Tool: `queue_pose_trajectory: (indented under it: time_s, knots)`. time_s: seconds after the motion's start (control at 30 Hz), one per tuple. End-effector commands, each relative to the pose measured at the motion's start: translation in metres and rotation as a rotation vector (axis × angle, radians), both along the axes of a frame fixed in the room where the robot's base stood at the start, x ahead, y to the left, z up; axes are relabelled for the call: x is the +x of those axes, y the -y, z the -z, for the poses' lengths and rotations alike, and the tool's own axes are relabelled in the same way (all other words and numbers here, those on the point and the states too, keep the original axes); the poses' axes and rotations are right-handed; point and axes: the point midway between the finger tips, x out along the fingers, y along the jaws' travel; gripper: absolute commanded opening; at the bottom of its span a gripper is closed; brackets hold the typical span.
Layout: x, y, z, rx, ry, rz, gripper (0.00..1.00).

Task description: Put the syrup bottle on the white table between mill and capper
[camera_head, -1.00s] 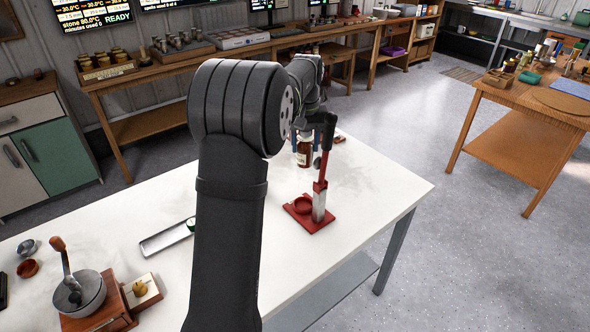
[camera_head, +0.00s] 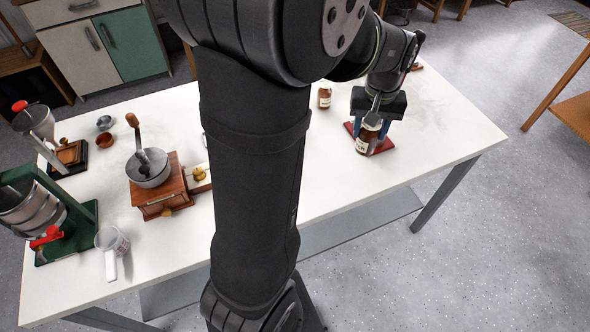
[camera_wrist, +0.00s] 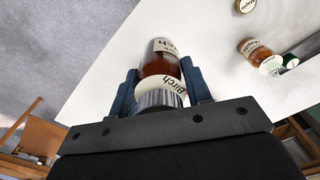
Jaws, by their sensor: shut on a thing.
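My gripper (camera_head: 371,128) is shut on an amber syrup bottle (camera_head: 363,144) with a white label. In the wrist view the bottle (camera_wrist: 160,64) sits between the two blue fingers, and its label reads "Birch". In the head view it is in front of the red capper (camera_head: 385,147), which is mostly hidden behind my gripper and the bottle. I cannot tell whether the bottle touches the table. The wooden mill (camera_head: 160,190) with a metal bowl and crank stands left of my arm on the white table (camera_head: 440,120).
A second amber bottle (camera_head: 324,97) stands behind, left of my gripper; a bottle (camera_wrist: 254,50) also shows in the wrist view. A measuring cup (camera_head: 111,241) and a green-framed machine (camera_head: 60,215) are at the left. My arm hides the table's middle. The table's right end is clear.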

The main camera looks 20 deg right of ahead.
Motion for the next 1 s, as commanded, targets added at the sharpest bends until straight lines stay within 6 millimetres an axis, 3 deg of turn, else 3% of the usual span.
queue_pose_trajectory:
  time_s: [0.03,0.2,0.3,0.43,0.57,1.0]
  knots:
    - [-0.023,0.000,0.002,0.000,0.001,0.021,0.15]
    - [-0.076,-0.005,0.009,-0.001,0.000,0.052,0.15]
    - [-0.096,-0.009,0.012,0.000,0.001,0.062,0.15]
    - [-0.108,-0.012,0.015,-0.002,0.001,0.066,0.15]
    - [-0.100,-0.015,0.024,0.001,0.000,0.062,0.15]
    - [-0.009,-0.027,0.078,0.002,-0.001,0.061,0.15]
